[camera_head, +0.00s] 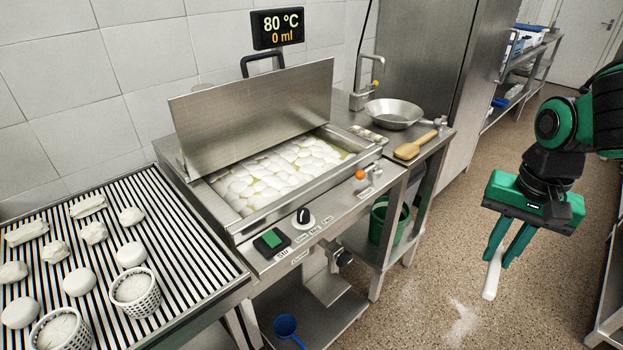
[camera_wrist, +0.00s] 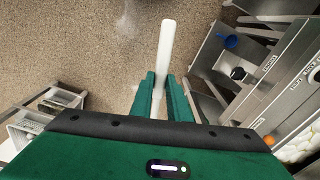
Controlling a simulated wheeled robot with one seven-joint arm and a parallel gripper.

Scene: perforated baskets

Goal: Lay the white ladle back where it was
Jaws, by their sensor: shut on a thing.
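My gripper (camera_head: 497,254) is shut on the white ladle (camera_head: 491,281). It holds the ladle in the air over the open floor, to the right of the steel counter. In the head view only a white stick-like part hangs below the green fingers, tilted slightly. In the wrist view the ladle (camera_wrist: 167,45) sticks out ahead between the two fingertips (camera_wrist: 158,85). No bowl of the ladle shows in either view; the rest is hidden by the gripper.
A steel vat (camera_head: 330,179) full of white pieces stands with its lid raised. A steel bowl (camera_head: 393,113) and a wooden paddle (camera_head: 415,146) sit on the side counter. White baskets (camera_head: 136,292) stand on the slatted rack at left. A blue ladle (camera_head: 287,328) is low under the counter. Floor around my gripper is clear.

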